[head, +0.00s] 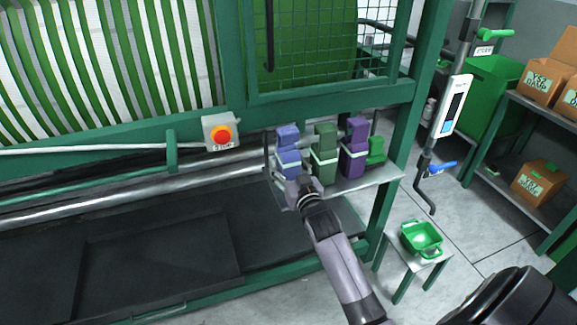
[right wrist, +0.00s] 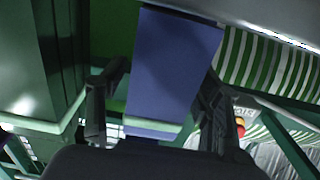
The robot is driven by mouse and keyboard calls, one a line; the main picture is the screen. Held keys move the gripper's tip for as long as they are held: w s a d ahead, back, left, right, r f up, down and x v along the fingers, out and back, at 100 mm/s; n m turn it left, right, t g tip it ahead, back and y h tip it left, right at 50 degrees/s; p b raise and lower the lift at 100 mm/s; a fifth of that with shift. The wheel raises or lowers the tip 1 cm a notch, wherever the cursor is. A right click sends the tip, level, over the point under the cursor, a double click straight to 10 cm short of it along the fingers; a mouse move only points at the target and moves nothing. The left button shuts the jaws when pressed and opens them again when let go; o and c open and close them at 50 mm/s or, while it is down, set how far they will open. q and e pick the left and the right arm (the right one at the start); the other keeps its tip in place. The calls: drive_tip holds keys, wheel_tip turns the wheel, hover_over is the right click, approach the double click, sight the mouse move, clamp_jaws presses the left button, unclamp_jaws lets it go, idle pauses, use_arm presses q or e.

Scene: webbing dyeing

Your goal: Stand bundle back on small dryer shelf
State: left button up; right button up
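A blue bundle (head: 288,139) with a pale band stands upright at the left end of the small grey shelf (head: 372,180) on the green frame. My right gripper (head: 296,182) is at its near side, low down. In the right wrist view the blue bundle (right wrist: 172,70) fills the space between the two fingers (right wrist: 165,100), which lie against its sides, so the gripper looks shut on it. The bundle's underside is hidden, so I cannot tell whether it rests on the shelf. My left gripper is not in view.
A green bundle (head: 324,147) and a purple bundle (head: 355,142) stand close to the right, with a small green item (head: 376,150) beside them. A red stop button (head: 221,135) is left of the shelf. A green basket (head: 421,239) sits on a low stand.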

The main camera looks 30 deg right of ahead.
drive_tip(key=shift+s, duration=0.1)
drive_tip(key=b+v, duration=0.1)
drive_tip(key=v, duration=1.1)
drive_tip(key=s+a+f+n+g+y, duration=0.1)
drive_tip(key=s+a+f+g, duration=0.15)
drive_tip(key=f, duration=0.95)
drive_tip(key=s+a+f+g+y, duration=0.1)
drive_tip(key=s+a+f+g, duration=0.15)
drive_tip(key=f, duration=0.95)
drive_tip(key=s+a+f+n+g+y, duration=0.1)
drive_tip(key=s+a+f+g, duration=0.2)
drive_tip(key=f, duration=0.9)
drive_tip(key=s+a+f+n+g+y, duration=0.1)
drive_tip(key=s+a+f+g, duration=0.2)
drive_tip(key=s+f, duration=0.9)
drive_tip(key=s+f+n+g, duration=0.1)
drive_tip(key=s+f, duration=0.4)
drive_tip(key=s, duration=0.5)
drive_tip(key=s+f+n+g, duration=0.1)
drive_tip(key=s+f+g, duration=0.3)
drive_tip(key=s, duration=0.7)
drive_tip(key=shift+s+f+g, duration=0.2)
drive_tip(key=shift+f+g, duration=0.1)
drive_tip(key=shift+f, duration=0.3)
